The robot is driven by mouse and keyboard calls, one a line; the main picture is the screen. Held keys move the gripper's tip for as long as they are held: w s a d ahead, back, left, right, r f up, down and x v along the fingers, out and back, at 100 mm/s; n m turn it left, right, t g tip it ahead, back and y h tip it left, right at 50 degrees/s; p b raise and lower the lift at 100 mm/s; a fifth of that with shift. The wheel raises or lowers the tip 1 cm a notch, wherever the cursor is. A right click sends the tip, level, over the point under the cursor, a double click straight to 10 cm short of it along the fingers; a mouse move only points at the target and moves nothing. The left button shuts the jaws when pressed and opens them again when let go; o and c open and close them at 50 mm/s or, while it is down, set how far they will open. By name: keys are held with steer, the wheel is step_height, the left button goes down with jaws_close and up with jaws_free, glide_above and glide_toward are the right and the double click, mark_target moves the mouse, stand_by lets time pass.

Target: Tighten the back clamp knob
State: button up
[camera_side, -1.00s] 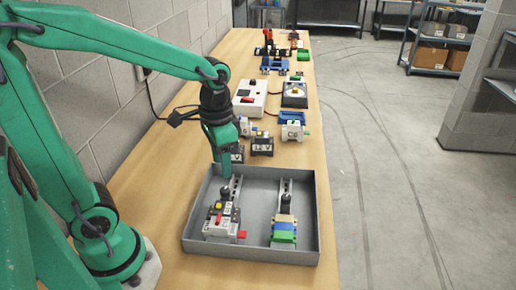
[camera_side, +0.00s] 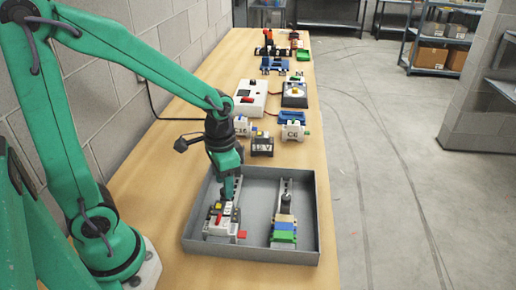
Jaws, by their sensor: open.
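A grey tray (camera_side: 312,225) on the bench holds two metal rails with parts on them. The left rail carries a module (camera_side: 218,221) with a red lever and a red tab at its right. The right rail carries a stack of tan, blue and green blocks (camera_side: 284,232) with a black knob (camera_side: 286,200) behind them. My gripper (camera_side: 229,192) is open and points down at the left rail, just behind the module. The black knob there is mostly hidden by my gripper; I cannot tell whether the jaws touch it. Which knob is the back clamp knob is not clear.
More devices line the far bench. The bench left of the tray is clear.

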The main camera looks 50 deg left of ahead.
steer(key=shift+f, duration=0.75)
jaws_close()
steer(key=shift+m, duration=1.2)
